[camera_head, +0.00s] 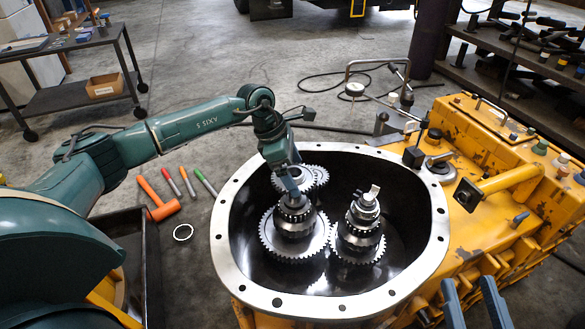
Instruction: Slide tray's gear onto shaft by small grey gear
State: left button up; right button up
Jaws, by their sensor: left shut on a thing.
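My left gripper (291,188) reaches down into the open round housing (228,262). It is shut on a gear, with its fingers at the top of the left gear stack (293,232); the exact grip is hard to make out. That stack has a large toothed gear low down and smaller rings above. A light grey gear (318,176) sits just behind the fingers and is partly covered. A second shaft with gears (360,235) stands upright to the right, apart from the gripper. My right gripper (474,300) shows at the bottom right, its two fingers apart and empty.
A dark tray (146,265) stands at the lower left. An orange mallet (160,203), several markers (180,183) and a white ring (183,232) lie left of the housing. The yellow casing (500,160) fills the right. A trolley (75,75) stands at the back left.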

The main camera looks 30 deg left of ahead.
pick_arm(q)
jog(key=shift+w+d+f, duration=0.1)
jog(key=shift+f, duration=0.1)
dwell(0.6)
jog(key=shift+f, duration=0.15)
dwell(0.4)
jog(key=shift+f+b, duration=1.3)
jog(key=shift+f, duration=0.6)
jog(key=shift+f+b, duration=0.85)
jog(key=shift+f, duration=0.4)
jog(key=o, duration=1.2)
jog(key=shift+f, duration=0.1)
